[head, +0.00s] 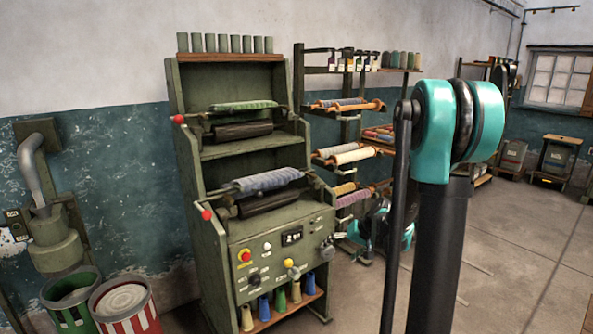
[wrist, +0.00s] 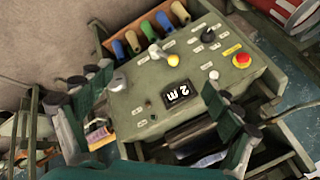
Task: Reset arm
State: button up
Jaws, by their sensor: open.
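My gripper (wrist: 157,84) shows in the wrist view with its two dark green and black fingers spread wide apart, one at the left and one at the right. Nothing is between them. Beyond the gap is the sloped control panel (wrist: 200,120) of a green machine, with knobs, a red button on yellow and a small display. In the head view my black and teal arm stands in the right half, in front of the racks. A lower teal part of my arm shows behind the upright link, beside the machine (head: 262,230); the fingers cannot be made out there.
A rack with yarn rolls (head: 345,155) stands right of the machine. A green bin (head: 70,303) and a red-striped bin (head: 125,312) stand at the left. Coloured cones (head: 280,300) fill the machine's low shelf. The floor (head: 535,240) at the right is largely clear.

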jog(key=s+d+h, duration=0.2)
jog(key=s, duration=1)
jog(key=s+d+f+h, duration=0.1)
jog(key=s+d+h, duration=0.1)
jog(key=s, duration=1.1)
jog(key=shift+s+f+n+h, duration=0.2)
jog(key=shift+n+h, duration=0.2)
jog(key=shift+h, duration=0.2)
jog(key=shift+c, duration=0.6)
